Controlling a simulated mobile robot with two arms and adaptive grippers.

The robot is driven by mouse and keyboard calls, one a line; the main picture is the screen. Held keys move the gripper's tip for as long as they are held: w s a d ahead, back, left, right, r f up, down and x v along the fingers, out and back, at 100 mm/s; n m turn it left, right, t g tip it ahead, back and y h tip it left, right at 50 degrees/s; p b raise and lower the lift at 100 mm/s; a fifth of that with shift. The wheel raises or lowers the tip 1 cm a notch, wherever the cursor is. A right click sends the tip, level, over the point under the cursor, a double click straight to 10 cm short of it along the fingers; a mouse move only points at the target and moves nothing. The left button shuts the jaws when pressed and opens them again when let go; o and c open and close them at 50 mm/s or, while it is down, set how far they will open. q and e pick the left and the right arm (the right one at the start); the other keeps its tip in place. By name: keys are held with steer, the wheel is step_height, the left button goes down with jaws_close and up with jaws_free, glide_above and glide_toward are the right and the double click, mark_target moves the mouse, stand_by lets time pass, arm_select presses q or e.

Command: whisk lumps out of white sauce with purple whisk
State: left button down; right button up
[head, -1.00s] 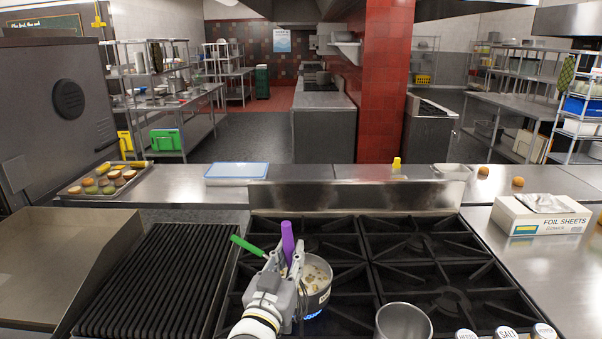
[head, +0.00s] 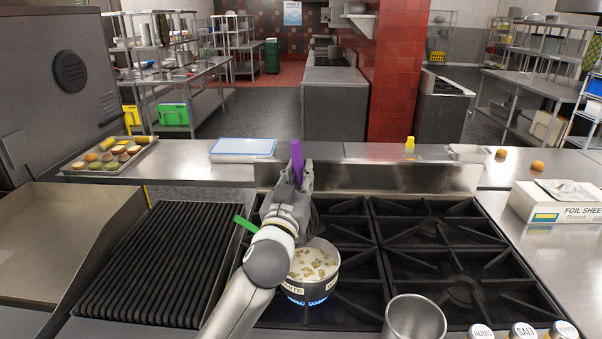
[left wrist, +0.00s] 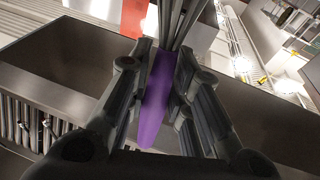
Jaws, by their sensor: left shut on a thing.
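A pot of white sauce (head: 314,262) with brownish lumps stands on the front left burner, with a blue flame under it. The pot's label (head: 292,290) reads partly as "WHITE". My left gripper (head: 298,178) is shut on the purple whisk (head: 297,158), which is upright and raised above and behind the pot. The purple handle also shows between the fingers in the left wrist view (left wrist: 156,100), with the whisk's wires beyond it. The green handle (head: 246,224) sticks out left of the pot, partly behind my arm. My right gripper is not in view.
A metal canister (head: 414,318) and several spice jars (head: 523,332) stand at the front right. A ridged grill (head: 155,262) lies to the left. A foil box (head: 560,204) is at right. The other burners (head: 440,225) are clear.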

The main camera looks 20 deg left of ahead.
arm_select(q)
step_height(320, 180, down, 3)
steer(key=shift+s+a+f+b, duration=0.1)
steer(key=shift+f+b, duration=0.05)
steer(key=shift+b, duration=0.85)
steer(key=f+b, duration=0.4)
steer(key=f, duration=0.1)
steer(key=shift+w, duration=0.25)
steer(key=shift+w+f+b, duration=0.2)
steer(key=shift+f+b, duration=0.8)
steer(key=shift+b, duration=0.1)
steer(key=shift+d, duration=0.2)
